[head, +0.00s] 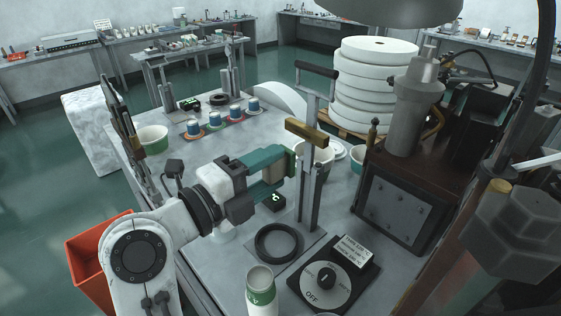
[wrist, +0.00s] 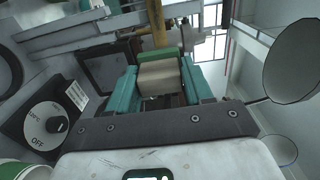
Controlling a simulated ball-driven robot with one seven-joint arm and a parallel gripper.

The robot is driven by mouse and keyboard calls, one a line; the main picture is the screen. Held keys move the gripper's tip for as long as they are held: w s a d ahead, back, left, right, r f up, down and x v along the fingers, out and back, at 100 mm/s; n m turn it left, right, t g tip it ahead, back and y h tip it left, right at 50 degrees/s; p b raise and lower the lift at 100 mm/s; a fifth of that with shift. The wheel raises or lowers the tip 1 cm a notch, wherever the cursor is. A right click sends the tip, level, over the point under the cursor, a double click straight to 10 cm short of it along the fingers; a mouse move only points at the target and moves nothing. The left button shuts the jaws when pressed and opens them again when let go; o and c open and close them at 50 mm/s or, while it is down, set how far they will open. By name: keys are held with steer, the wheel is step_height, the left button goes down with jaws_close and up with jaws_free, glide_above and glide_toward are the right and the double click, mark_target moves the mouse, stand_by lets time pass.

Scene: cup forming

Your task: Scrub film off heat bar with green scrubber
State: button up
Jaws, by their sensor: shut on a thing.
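My gripper (head: 274,172), with teal fingers, is shut on the scrubber. In the wrist view, the scrubber (wrist: 159,78) is a beige block with a green face at its far side, held between both fingers (wrist: 160,84). The heat bar (head: 307,133) is a brass-coloured bar across the upright metal stand, above and to the right of my fingertips in the head view. In the wrist view the bar (wrist: 157,25) shows just beyond the green face. I cannot make out film on the bar.
A black ring (head: 278,243) lies below my gripper. A green-marked cup (head: 261,288) stands in front. Blue cups (head: 236,113) stand farther back; a dark machine (head: 395,210) blocks the right.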

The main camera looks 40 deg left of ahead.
mark_target(290, 159)
steer(key=shift+w+d+b, duration=0.15)
steer(key=shift+w+b, duration=0.35)
steer(key=shift+w, duration=0.7)
steer(key=shift+w+d+b, duration=0.1)
steer(key=shift+w+b, duration=0.35)
steer(key=shift+w, duration=1.25)
steer(key=shift+w+d+p, duration=0.1)
steer(key=shift+w+p, duration=0.25)
steer(key=shift+w, duration=0.6)
steer(key=shift+a, duration=2.05)
steer(key=shift+w+a+b, duration=0.2)
steer(key=shift+a+b, duration=0.1)
steer(key=shift+a, duration=0.7)
steer(key=shift+w+a+b, duration=0.15)
steer(key=shift+a+b, duration=0.1)
steer(key=shift+a, duration=0.7)
steer(key=d+p, duration=0.1)
steer(key=p, duration=0.1)
steer(key=shift+d+r+p, duration=0.25)
steer(key=shift+d+p, duration=0.1)
steer(key=shift+d, duration=0.05)
steer(key=shift+s+d+f+p, duration=0.1)
steer(key=shift+d+p, duration=0.5)
steer(key=shift+p, duration=0.05)
steer(key=shift+s+d+f+p, duration=0.1)
steer(key=shift+d+p, duration=0.5)
steer(key=shift+p, duration=0.05)
